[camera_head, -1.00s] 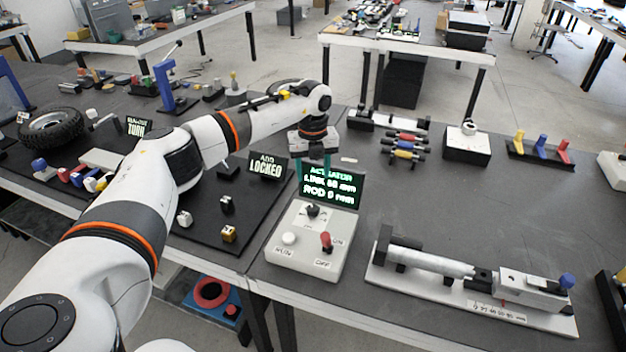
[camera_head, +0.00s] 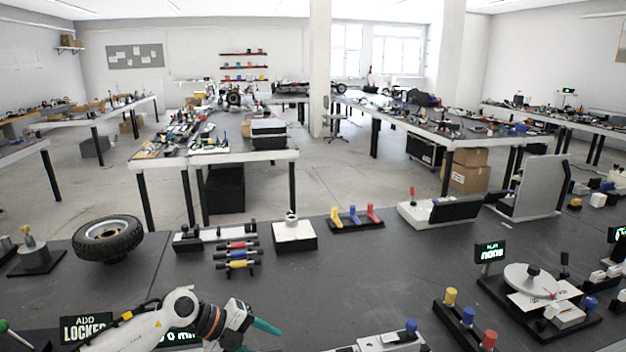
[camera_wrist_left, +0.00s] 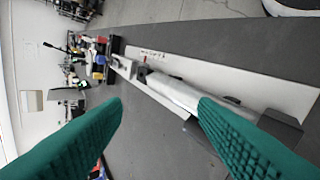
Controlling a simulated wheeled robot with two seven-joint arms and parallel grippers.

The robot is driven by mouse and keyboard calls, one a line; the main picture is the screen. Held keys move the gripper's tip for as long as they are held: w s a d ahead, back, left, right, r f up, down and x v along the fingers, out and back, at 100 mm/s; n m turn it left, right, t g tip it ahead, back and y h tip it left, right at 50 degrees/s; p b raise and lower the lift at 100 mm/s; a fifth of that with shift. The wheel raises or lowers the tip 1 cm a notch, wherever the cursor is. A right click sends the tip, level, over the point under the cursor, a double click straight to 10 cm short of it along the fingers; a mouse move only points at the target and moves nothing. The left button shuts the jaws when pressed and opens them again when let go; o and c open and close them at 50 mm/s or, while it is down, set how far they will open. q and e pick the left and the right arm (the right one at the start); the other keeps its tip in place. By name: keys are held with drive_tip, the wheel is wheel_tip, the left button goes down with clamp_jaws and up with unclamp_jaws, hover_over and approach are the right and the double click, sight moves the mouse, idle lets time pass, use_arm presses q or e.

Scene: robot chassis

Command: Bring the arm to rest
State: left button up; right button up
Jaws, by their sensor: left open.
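My left arm comes in at the lower left of the head view, and its gripper (camera_head: 262,336) is low over the near edge of the dark bench (camera_head: 350,262). Its green fingers also show in the left wrist view (camera_wrist_left: 160,112), spread apart with nothing between them. Beyond the fingers, in the wrist view, lies the actuator fixture with a silver cylinder (camera_wrist_left: 180,92) on a white base. In the head view only the end of that fixture (camera_head: 400,338) shows at the bottom edge. My right gripper is in neither view.
A tyre (camera_head: 107,238), a rack of coloured cylinders (camera_head: 237,258), a white-topped box (camera_head: 294,234) and a row of coloured handles (camera_head: 355,217) stand farther back. A dial station (camera_head: 535,285) is on the right. The bench middle is fairly clear.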

use_arm(q)
drive_tip(key=s+d+r+n+t+h, duration=0.45)
drive_tip(key=d+r+t+h, duration=0.2)
drive_tip(key=d, duration=0.35)
drive_tip(key=s+a+f+n+t+y, duration=0.3)
drive_tip(key=a+n+y, duration=0.45)
drive_tip(key=n, duration=0.35)
drive_tip(key=s+a+f+n+t+y, duration=0.2)
drive_tip(key=s+a+f+n+y, duration=0.2)
drive_tip(key=a+n+y, duration=0.5)
drive_tip(key=s+a+f+n+g, duration=0.1)
drive_tip(key=s+f+g, duration=0.25)
drive_tip(key=s, duration=0.45)
drive_tip(key=s+a+f+n+g, duration=0.1)
drive_tip(key=s+f+n+g, duration=0.2)
drive_tip(key=s, duration=0.5)
drive_tip(key=s+a+f+g, duration=0.1)
drive_tip(key=s+f+g, duration=0.25)
drive_tip(key=s, duration=0.35)
wheel_tip(320, 180, down, 26)
drive_tip(key=s+r+g, duration=0.1)
drive_tip(key=g, duration=0.1)
drive_tip(key=s+a+f+g, duration=0.1)
drive_tip(key=s+a+f, duration=0.1)
drive_tip(key=s+f, duration=1.4)
drive_tip(key=shift+s+a+f, duration=0.2)
drive_tip(key=shift+s+f, duration=0.1)
drive_tip(key=shift+f, duration=0.05)
